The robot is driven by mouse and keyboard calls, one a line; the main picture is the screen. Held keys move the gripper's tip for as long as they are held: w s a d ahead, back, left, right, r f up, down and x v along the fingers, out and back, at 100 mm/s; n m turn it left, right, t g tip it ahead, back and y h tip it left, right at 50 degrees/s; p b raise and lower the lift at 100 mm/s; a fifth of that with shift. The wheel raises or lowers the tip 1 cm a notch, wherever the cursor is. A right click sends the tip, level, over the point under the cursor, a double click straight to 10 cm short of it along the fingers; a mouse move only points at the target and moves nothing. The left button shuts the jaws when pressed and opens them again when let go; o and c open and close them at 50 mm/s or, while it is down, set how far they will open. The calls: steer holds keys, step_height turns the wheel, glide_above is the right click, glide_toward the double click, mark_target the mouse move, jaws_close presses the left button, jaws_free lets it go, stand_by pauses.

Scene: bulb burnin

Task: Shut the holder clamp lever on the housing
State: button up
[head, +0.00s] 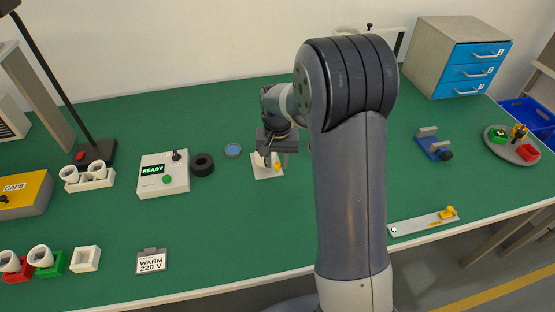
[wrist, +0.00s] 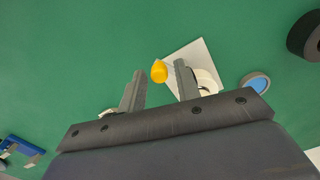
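The holder's white base plate (head: 262,171) lies on the green bench in the head view, below my gripper (head: 277,157). Its yellow clamp lever (head: 278,167) shows at the plate's right edge. In the wrist view the plate (wrist: 196,55) is partly behind the right finger. The rounded yellow lever end (wrist: 159,71) appears between the two fingertips of my gripper (wrist: 160,69), with gaps on both sides. A white round part, perhaps the housing (wrist: 208,80), shows beside the right finger and is partly hidden. The fingers are apart and hold nothing.
A black ring (head: 202,165) and a blue-topped disc (head: 233,151) lie left of the holder. The control box (head: 164,181) reading READY stands farther left. A blue fixture (head: 434,147) and a grey strip with a yellow knob (head: 420,223) lie right. Bench in front of the holder is clear.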

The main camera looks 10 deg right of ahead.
steer(key=shift+o, duration=0.8)
step_height(320, 180, up, 11)
steer(key=shift+f, duration=0.1)
step_height(320, 180, down, 11)
steer(key=shift+r, duration=0.1)
steer(key=shift+d+n, duration=0.15)
steer(key=shift+n, duration=0.15)
stand_by(0.3)
stand_by(0.3)
